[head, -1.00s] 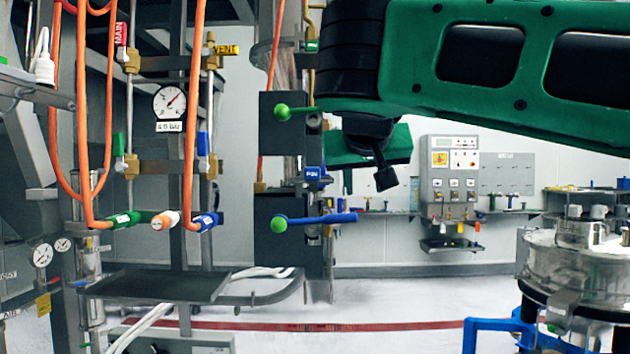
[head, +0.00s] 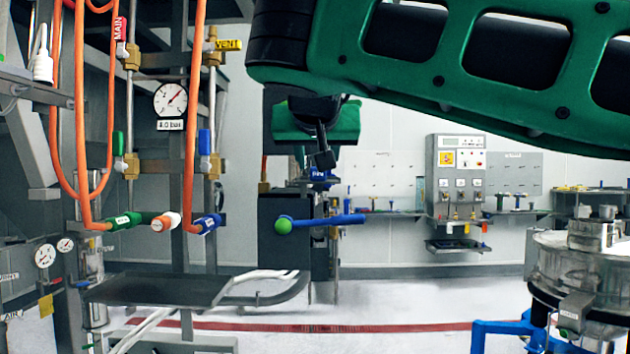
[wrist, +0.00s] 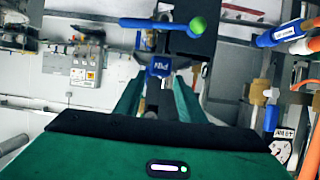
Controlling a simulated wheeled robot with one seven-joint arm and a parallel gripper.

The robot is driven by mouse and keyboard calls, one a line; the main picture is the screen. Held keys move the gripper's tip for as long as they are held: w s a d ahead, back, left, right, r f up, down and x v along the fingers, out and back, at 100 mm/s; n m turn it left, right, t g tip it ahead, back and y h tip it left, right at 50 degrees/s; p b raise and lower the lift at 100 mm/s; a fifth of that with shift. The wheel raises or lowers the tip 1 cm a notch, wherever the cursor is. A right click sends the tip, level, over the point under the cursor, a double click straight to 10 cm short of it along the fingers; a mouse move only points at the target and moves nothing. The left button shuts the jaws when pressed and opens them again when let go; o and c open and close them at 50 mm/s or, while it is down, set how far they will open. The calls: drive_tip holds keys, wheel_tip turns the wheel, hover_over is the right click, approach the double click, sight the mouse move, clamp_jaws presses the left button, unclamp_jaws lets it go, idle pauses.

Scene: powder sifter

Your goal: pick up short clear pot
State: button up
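I cannot make out a short clear pot for certain in either view. A small clear upright shape (head: 420,193) stands beside the control box on the back bench in the head view, too small to identify. My gripper shows in the wrist view (wrist: 158,84) as two green fingers with a gap between them and nothing held. Beyond the gap are a blue PIN tag (wrist: 160,68) and a blue lever with a green knob (wrist: 197,25). In the head view my arm crosses the upper right, and the fingers cannot be seen clearly.
A valve frame with orange hoses (head: 80,120) and a pressure gauge (head: 171,100) stands at left, above a grey tray (head: 160,289). A round metal sifter (head: 580,258) on a blue frame (head: 492,328) stands at right. The floor (head: 400,300) between is clear.

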drive_tip(key=shift+x, duration=2.3)
drive_tip(key=shift+d, duration=0.15)
drive_tip(key=c, duration=0.9)
drive_tip(key=shift+o, duration=0.2)
drive_tip(key=shift+r, duration=0.15)
